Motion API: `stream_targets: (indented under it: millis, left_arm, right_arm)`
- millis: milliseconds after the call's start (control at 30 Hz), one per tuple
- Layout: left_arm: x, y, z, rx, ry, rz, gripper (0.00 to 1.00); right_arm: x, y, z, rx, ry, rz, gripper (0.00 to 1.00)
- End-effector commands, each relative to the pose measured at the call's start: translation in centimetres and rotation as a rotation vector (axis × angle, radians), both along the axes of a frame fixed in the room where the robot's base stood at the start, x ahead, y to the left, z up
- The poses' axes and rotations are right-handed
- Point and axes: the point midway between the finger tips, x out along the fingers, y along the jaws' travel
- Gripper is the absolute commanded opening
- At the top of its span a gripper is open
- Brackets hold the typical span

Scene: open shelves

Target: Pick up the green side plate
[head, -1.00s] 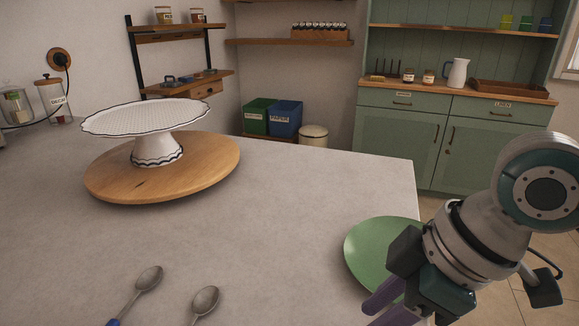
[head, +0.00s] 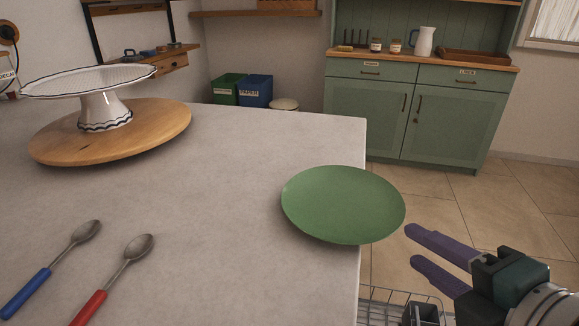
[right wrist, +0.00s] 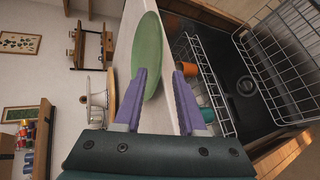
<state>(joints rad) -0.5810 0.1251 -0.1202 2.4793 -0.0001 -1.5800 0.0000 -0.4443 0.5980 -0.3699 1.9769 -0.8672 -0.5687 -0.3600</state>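The green side plate (head: 335,205) lies at the right edge of the grey counter in the head view, its right part sticking out past the edge. My right gripper (head: 412,246), with purple fingers, is just right of the plate's overhanging rim, pointing at it. Its fingers are apart and nothing is between them. In the right wrist view the plate (right wrist: 149,50) appears nearly edge-on beyond the open fingers (right wrist: 160,74); whether they touch its rim is not clear. My left gripper is not in view.
A white cake stand (head: 104,105) stands on a round wooden board (head: 165,125) at the counter's left. A blue-handled spoon (head: 55,263) and a red-handled spoon (head: 118,272) lie at front left. A wire rack (right wrist: 217,100) with cups is beyond the counter edge.

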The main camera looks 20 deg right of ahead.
Motion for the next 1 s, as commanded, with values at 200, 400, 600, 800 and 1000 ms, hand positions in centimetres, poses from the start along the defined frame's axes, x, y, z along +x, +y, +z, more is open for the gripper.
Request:
stream_targets:
  millis: [200,400,600,800,1000]
  left_arm:
    - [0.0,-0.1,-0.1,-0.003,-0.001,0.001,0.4]
    - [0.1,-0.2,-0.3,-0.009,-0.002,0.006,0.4]
    - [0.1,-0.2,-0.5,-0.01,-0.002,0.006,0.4]
    - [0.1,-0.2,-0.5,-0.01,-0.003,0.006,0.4]
    - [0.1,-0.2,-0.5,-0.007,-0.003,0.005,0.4]
  right_arm:
    - [1.5,0.0,-0.6,0.001,0.0,-0.002,0.4]
    - [4.0,0.2,-1.7,0.001,-0.003,-0.003,0.4]
    - [5.8,0.2,-2.6,0.002,0.001,-0.002,0.4]
    - [5.8,0.2,-2.6,0.002,0.002,-0.002,0.4]
    - [5.8,0.2,-2.6,0.002,0.002,-0.002,0.22]
